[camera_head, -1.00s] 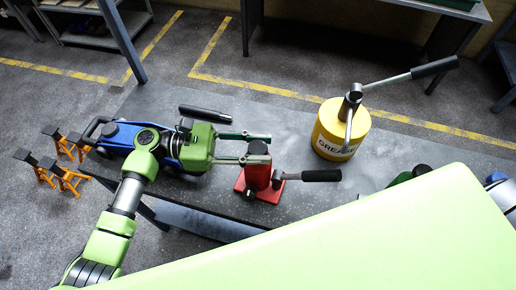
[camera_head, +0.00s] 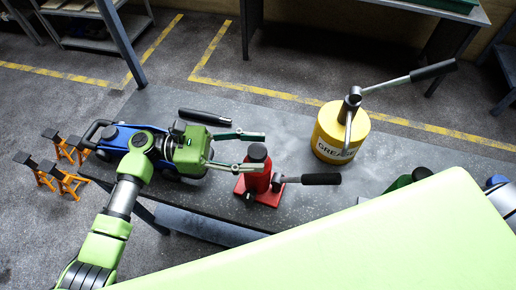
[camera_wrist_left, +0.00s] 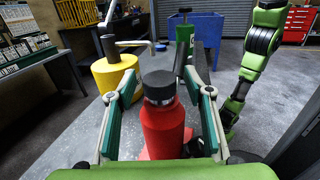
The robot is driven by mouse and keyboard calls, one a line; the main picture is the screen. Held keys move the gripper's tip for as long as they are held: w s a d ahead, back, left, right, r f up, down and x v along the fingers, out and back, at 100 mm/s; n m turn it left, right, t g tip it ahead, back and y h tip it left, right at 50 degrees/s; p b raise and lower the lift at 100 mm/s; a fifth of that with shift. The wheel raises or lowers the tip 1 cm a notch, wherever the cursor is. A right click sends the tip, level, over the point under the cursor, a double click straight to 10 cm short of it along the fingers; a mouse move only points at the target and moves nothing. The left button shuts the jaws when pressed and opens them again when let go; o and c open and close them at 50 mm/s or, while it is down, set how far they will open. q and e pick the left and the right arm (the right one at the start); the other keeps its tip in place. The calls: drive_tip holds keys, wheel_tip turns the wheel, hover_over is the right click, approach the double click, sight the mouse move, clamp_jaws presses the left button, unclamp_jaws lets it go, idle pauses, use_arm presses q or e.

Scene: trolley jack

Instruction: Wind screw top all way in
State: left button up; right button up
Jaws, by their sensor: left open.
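The red bottle jack (camera_head: 258,182) stands upright on its red base on the grey table. Its dark screw top (camera_head: 257,151) is at the upper end. In the left wrist view the black screw top (camera_wrist_left: 158,84) sits above the red body (camera_wrist_left: 162,130), with a greyish collar between. My left gripper (camera_head: 261,152) is open, with one finger on each side of the screw top and visible gaps. The fingers also flank the jack in the left wrist view (camera_wrist_left: 158,94). My right gripper is not in view.
A black-gripped lever (camera_head: 320,179) sticks out right from the jack. A yellow grease can (camera_head: 330,135) with a lever stands farther right. A blue trolley jack (camera_head: 118,136) lies left, partly under my arm. A light green panel (camera_head: 380,240) hides the front right.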

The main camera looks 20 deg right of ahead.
use_arm(q)
drive_tip(key=v, duration=1)
drive_tip(key=shift+a, duration=0.35)
drive_tip(key=shift+w+r, duration=0.1)
